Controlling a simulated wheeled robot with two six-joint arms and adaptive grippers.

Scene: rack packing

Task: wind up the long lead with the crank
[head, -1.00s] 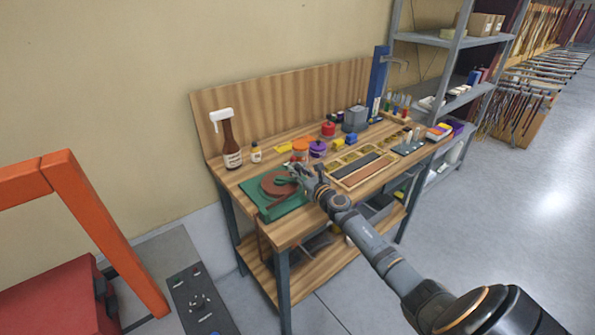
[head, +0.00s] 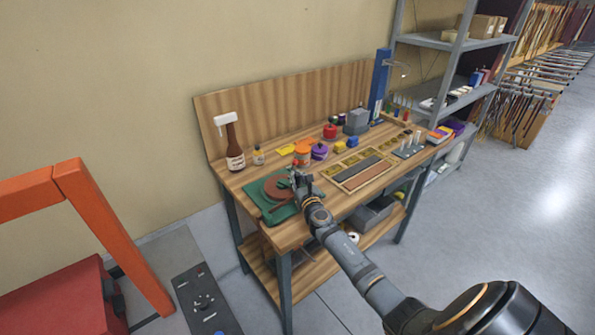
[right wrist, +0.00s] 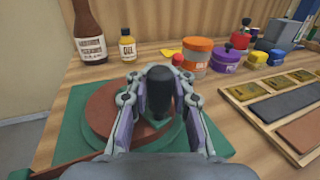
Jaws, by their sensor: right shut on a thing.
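The winder is a brown round reel (head: 277,190) on a green base (head: 256,194) at the bench's front left corner. In the right wrist view the reel (right wrist: 105,112) lies flat, with a brown strip (right wrist: 72,167), apparently the lead, running off toward the lower left. My right gripper (head: 298,179) is at the right side of the reel. In the right wrist view its fingers (right wrist: 159,110) are shut around the upright black crank knob (right wrist: 159,90). The crank arm under the knob is mostly hidden. My left gripper is not in view.
An orange jar (head: 302,157) and a purple jar (head: 320,151) stand beyond the gripper. A wooden tray of strips (head: 340,185) lies to the right. An orange frame (head: 110,225) stands at left.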

